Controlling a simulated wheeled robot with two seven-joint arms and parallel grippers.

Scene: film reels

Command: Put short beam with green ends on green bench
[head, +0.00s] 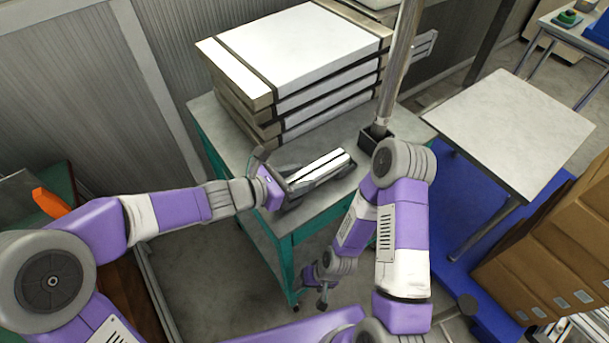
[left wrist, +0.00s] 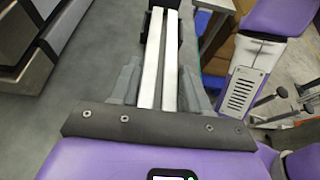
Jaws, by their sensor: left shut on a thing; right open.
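My left gripper (head: 312,176) is shut on a short beam (head: 325,166) with two white strips along its top. The left wrist view shows the beam (left wrist: 150,60) between the grey fingers (left wrist: 160,88), pointing straight away from the gripper. No green shows on its ends; the near end is hidden at the gripper. The beam lies over the front part of the green bench (head: 228,128), which has a grey top and teal legs. I cannot tell whether beam and top touch. My right gripper (head: 322,296) hangs low beside the bench, open and empty.
A stack of white-topped flat cases (head: 300,48) fills the back of the bench. A black socket (head: 376,140) with a metal post stands at its right. A grey-topped table (head: 510,130) and cardboard boxes (head: 560,235) are at the right. Bare bench top shows near the front edge.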

